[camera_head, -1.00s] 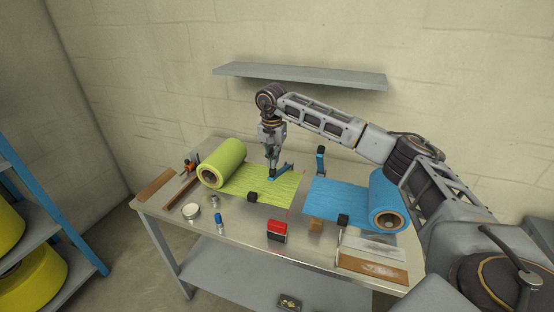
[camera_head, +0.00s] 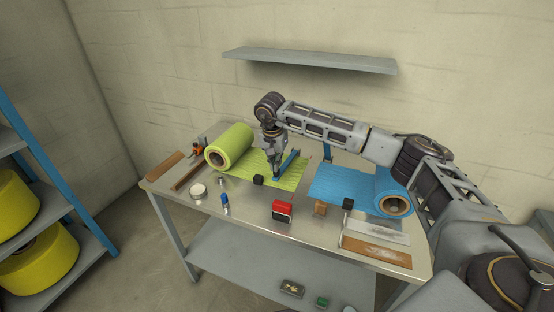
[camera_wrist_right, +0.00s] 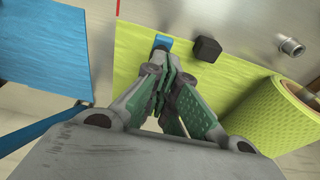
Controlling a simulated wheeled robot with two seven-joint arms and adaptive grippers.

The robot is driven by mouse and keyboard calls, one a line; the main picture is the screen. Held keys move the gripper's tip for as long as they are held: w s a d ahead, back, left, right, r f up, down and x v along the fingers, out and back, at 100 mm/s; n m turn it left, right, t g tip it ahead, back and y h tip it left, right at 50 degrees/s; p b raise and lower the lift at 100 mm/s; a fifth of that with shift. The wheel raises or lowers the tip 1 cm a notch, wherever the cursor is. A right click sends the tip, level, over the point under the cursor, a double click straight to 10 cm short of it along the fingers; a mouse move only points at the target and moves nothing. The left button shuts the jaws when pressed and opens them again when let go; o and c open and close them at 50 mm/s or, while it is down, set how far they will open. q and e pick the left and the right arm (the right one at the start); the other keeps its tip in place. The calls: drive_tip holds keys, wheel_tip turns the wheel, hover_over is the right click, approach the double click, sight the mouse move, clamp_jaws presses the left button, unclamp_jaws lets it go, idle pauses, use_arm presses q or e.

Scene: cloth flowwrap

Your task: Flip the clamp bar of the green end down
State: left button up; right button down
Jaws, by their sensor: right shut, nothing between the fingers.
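The green roll (camera_head: 232,146) lies on the table with its sheet (camera_head: 247,165) drawn out to the right. The blue clamp bar of the green end (camera_head: 290,161) slants low across the sheet's right part. Its near end is by my right gripper (camera_head: 276,174). The right gripper points down and is shut, with nothing held. In the right wrist view, the closed fingers (camera_wrist_right: 163,70) are over the bar's blue end (camera_wrist_right: 162,43), partly hiding it; I cannot tell if they touch. My left gripper is not in view.
The blue roll (camera_head: 393,204) and sheet (camera_head: 343,182) lie to the right; their upright clamp bar (camera_head: 327,150) is partly behind my arm. Black blocks (camera_head: 258,180), a red box (camera_head: 282,211) and a tan block (camera_head: 320,208) stand towards the front. A wall shelf (camera_head: 310,61) is above.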

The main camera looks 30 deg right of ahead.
drive_tip(key=shift+s+a+f, duration=0.1)
drive_tip(key=shift+f, duration=0.1)
drive_tip(key=shift+a+r, duration=0.1)
drive_tip(key=shift+r, duration=0.6)
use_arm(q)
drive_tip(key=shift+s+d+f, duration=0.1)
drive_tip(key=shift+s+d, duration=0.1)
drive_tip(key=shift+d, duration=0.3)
use_arm(e)
wheel_tip(320, 180, up, 10)
drive_tip(key=s+a, duration=0.1)
drive_tip(key=shift+s+a+r, duration=0.15)
drive_tip(key=shift+s+r, duration=0.05)
drive_tip(key=shift+r, duration=0.05)
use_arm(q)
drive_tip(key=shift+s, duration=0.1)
use_arm(e)
drive_tip(key=shift+f, duration=0.1)
